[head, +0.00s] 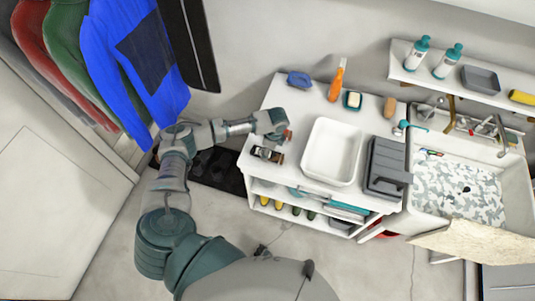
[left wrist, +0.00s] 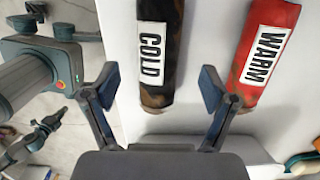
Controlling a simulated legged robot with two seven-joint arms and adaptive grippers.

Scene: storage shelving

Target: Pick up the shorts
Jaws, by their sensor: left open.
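A grey-and-white camouflage-patterned cloth (head: 460,190) lies spread in the sink at the right of the head view. It may be the shorts, but its outline is not clear. My left gripper (head: 284,135) is over the left part of the white counter, well away from the sink. In the left wrist view my left gripper (left wrist: 158,85) is open, its fingers apart and empty. A black item labelled COLD (left wrist: 157,95) shows between the fingers, and a red item labelled WARM (left wrist: 262,55) lies to the right. My right gripper is not in view.
A white basin (head: 331,152) and a grey box (head: 385,165) stand on the counter between my left gripper and the sink (head: 514,180). Taps (head: 470,125) line the sink's back. An orange bottle (head: 336,82) stands behind the basin. Clothes (head: 130,50) hang at left.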

